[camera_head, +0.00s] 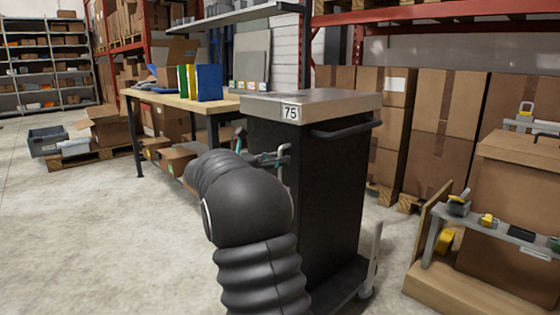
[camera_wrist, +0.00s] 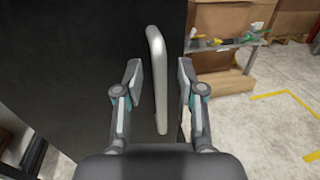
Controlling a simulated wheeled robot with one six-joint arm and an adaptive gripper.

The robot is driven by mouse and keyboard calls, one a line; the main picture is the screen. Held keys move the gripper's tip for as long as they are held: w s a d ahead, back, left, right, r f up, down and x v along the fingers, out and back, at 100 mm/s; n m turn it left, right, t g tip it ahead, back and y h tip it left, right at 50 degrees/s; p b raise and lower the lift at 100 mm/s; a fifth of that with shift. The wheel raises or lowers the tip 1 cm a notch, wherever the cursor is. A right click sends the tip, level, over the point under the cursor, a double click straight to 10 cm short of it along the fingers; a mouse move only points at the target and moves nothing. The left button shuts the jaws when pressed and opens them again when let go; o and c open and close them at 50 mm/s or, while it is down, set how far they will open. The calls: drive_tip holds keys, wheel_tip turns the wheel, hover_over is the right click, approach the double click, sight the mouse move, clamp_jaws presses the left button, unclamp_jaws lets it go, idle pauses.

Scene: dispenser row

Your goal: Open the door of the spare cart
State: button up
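A black cart (camera_head: 320,190) with a grey top and a tag reading 75 stands at the centre of the head view. My gripper (camera_head: 268,157) is at its left side, partly hidden by my arm. In the wrist view the cart's dark face (camera_wrist: 75,60) fills the left. A pale upright bar handle (camera_wrist: 157,75) stands out from it. My gripper (camera_wrist: 160,82) is open, with one finger on each side of the handle. Gaps show between handle and fingers; I cannot tell whether the fingertips reach fully around it. The door's edges are not clear.
A workbench (camera_head: 165,102) with coloured binders stands behind the cart, to the left. Stacked cardboard boxes (camera_head: 445,120) are behind it on the right. A low grey shelf (camera_head: 495,230) with small tools stands at the right.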

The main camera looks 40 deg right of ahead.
drive_tip(key=shift+d, duration=0.5)
clamp_jaws()
drive_tip(key=shift+s, duration=0.1)
